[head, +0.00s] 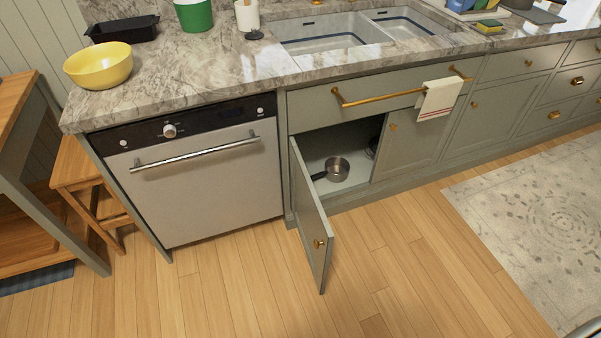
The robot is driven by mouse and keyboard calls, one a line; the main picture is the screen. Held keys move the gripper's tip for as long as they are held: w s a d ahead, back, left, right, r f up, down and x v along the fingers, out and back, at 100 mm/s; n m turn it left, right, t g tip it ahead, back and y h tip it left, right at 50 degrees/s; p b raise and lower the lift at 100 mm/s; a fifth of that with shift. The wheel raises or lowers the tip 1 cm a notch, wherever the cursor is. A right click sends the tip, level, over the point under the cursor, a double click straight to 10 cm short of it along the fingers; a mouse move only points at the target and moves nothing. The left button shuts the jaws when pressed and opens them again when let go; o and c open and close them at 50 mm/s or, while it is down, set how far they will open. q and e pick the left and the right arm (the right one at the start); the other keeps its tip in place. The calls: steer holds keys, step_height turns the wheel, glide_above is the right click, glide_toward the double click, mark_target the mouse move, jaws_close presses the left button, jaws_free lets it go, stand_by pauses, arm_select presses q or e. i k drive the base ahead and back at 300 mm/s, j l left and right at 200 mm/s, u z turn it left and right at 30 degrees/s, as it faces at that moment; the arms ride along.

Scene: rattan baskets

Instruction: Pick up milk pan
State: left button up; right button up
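The milk pan (338,170) is a small metal pan with a dark handle that points left. It sits upright on the floor of the open lower cabinet (318,150) under the sink. The cabinet's door (312,215) stands swung out toward me on the left side of the opening, with its lower corner over the wood floor. The inside of the cabinet behind the pan is partly in shadow. Neither of my grippers shows clearly in the head view.
A dishwasher (205,195) with a bar handle is left of the cabinet. A towel (438,97) hangs on a brass rail above. The counter (210,75) holds a yellow bowl (97,65). A wooden stool (80,180) stands far left. The wood floor in front is clear.

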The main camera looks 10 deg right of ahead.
mark_target(336, 168)
steer(key=i+l+u, duration=0.1)
steer(key=l+u, duration=1.55)
steer(key=k+j, duration=0.05)
steer(key=j, duration=0.1)
